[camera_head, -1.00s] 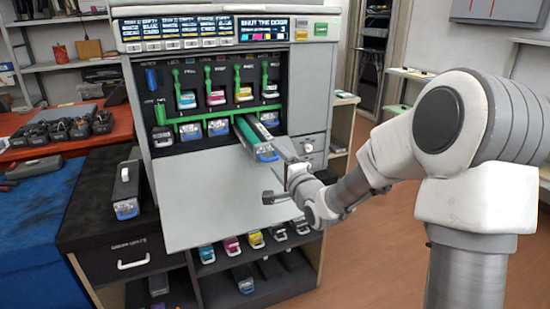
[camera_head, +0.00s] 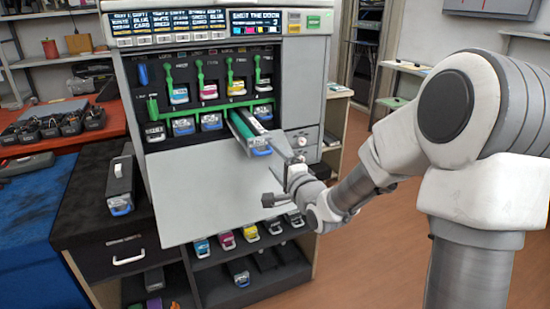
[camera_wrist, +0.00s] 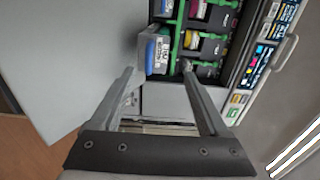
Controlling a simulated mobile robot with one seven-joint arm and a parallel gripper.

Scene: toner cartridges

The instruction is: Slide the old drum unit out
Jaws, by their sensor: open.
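The old drum unit (camera_head: 250,133), a long grey cartridge with a green top and a blue front handle, sticks partly out of a lower slot of the printer (camera_head: 307,95). In the wrist view its end with the blue handle (camera_wrist: 152,55) shows between the fingertips, closer to the left one. My gripper (camera_head: 274,172) is open at the front of the unit, to its lower right in the head view. Both fingers of my gripper (camera_wrist: 159,70) show apart in the wrist view. I cannot tell whether a finger touches the unit. Its rear is hidden in the slot.
The printer's open door (camera_head: 205,200) spreads below the slots. Other units with blue handles (camera_head: 183,126) sit in the lower row. A similar cartridge (camera_head: 121,185) lies on the black cabinet at left. Several cartridges (camera_head: 227,240) stand on the shelf below.

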